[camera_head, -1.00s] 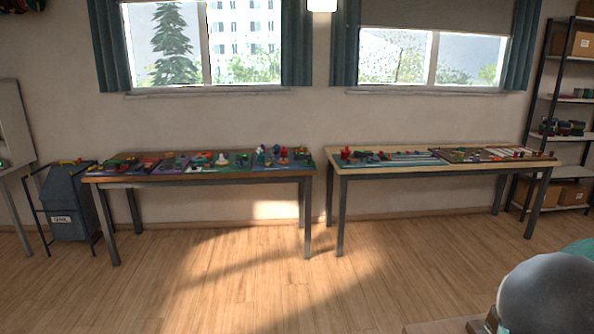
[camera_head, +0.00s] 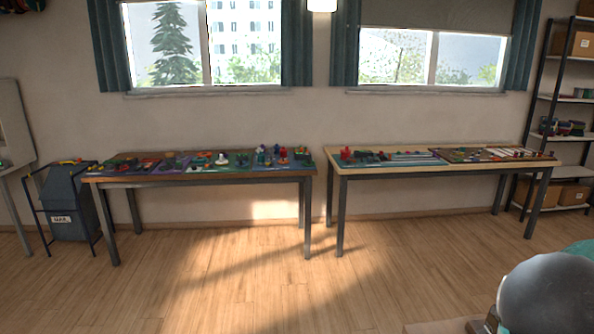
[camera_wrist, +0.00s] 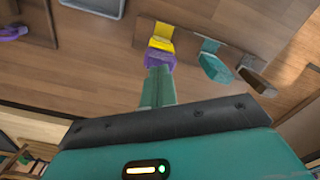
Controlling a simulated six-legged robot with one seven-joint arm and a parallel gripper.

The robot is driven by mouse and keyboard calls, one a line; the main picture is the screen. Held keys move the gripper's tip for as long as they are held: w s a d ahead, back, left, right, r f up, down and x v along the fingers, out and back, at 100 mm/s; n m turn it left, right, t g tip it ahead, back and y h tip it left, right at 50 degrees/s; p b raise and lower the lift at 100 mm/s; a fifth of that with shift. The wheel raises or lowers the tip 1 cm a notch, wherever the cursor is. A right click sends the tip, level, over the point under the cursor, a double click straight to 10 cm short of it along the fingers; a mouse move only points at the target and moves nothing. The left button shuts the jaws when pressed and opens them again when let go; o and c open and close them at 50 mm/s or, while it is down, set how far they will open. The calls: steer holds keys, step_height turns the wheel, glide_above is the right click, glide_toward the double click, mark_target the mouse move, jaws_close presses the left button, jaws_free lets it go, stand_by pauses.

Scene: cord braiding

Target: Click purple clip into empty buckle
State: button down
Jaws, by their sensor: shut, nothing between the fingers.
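In the wrist view, a purple clip (camera_wrist: 160,58) lies just beyond the tips of my gripper (camera_wrist: 158,74). My gripper's narrow green fingers are together, with nothing seen between them. The purple clip sits against a yellow buckle piece (camera_wrist: 163,31) on a brown wooden board. The two look lined up, but I cannot tell how far the clip is inside. Beside them to the right are a teal piece (camera_wrist: 214,66) and a dark brown piece (camera_wrist: 251,79). The head view does not show the clip or the gripper fingers.
A purple loop (camera_wrist: 10,32) lies at the left of the wrist view, near a grey tray (camera_wrist: 97,5). In the head view, two tables (camera_head: 205,179) (camera_head: 440,168) with small coloured items stand along the window wall. The wooden floor before them is clear.

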steer(key=shift+f, duration=1.45)
steer(key=shift+r, duration=0.1)
steer(key=shift+r, duration=3.9)
